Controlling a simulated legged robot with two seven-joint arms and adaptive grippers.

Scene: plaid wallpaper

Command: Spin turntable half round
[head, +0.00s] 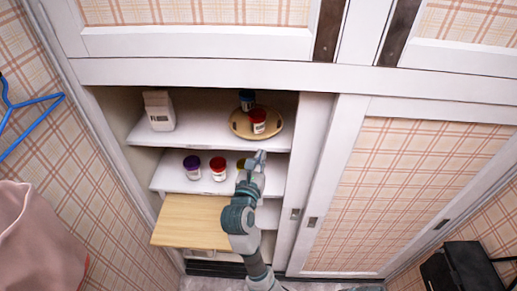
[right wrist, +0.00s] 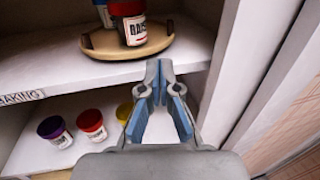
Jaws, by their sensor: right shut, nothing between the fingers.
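The round wooden turntable (head: 237,126) sits on the upper shelf of the open cupboard, at its right side. It bears a red jar (head: 258,120) near its front right and a blue jar (head: 247,100) behind. In the right wrist view the turntable (right wrist: 160,42) shows at the top, with the red jar (right wrist: 128,24) on it and the blue jar (right wrist: 104,14) partly cut off. My right gripper (head: 261,155) is shut and empty, in front of the upper shelf and just short of the turntable. Its fingertips also show in the right wrist view (right wrist: 159,66). My left gripper is not in view.
A carton (head: 159,110) stands at the left of the upper shelf. Purple (head: 192,167), red (head: 218,168) and yellow-lidded (head: 241,164) jars stand on the shelf below. A wooden board (head: 190,221) juts out lower down. The sliding door frame (head: 308,170) closes off the right.

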